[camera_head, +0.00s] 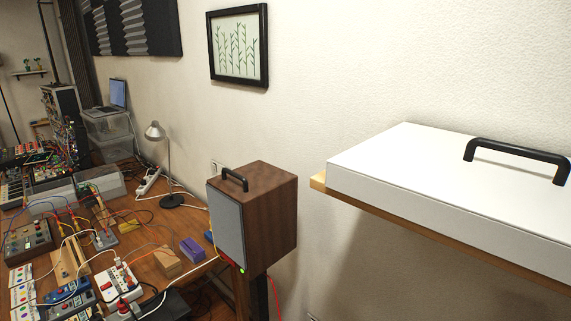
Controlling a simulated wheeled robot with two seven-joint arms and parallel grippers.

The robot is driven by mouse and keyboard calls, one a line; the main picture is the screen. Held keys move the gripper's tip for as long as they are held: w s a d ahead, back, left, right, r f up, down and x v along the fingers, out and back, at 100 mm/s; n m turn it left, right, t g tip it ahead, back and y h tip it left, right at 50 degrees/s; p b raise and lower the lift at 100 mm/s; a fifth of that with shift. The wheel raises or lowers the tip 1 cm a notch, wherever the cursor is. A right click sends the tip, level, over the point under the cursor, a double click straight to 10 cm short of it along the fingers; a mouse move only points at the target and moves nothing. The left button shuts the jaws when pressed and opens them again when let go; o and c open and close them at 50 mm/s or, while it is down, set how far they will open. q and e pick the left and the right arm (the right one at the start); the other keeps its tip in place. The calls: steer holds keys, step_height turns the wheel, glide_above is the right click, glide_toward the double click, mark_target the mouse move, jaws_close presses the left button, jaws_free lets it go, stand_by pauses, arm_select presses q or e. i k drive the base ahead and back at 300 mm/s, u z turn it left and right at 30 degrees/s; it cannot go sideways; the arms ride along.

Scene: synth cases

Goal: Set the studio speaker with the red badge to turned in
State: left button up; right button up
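A walnut-brown studio speaker (269,218) stands near the middle, by the right end of the bench. Its grey front (229,232) faces left and toward me, and a black handle (235,179) sits on its top. Small red and green spots show at its lower front edge; I cannot tell whether the red one is a badge. No other speaker is clearly made out. Neither of my grippers is in view.
A white case (420,180) with a black handle (516,160) lies on a wooden shelf (319,181) at the right. The bench at left is crowded with cables, synth boxes (27,240), a purple block (192,249) and a desk lamp (156,132).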

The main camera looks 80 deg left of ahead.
mark_target(252, 206)
steer(key=z, duration=0.05)
steer(key=k, duration=1.45)
steer(key=u, duration=1.4)
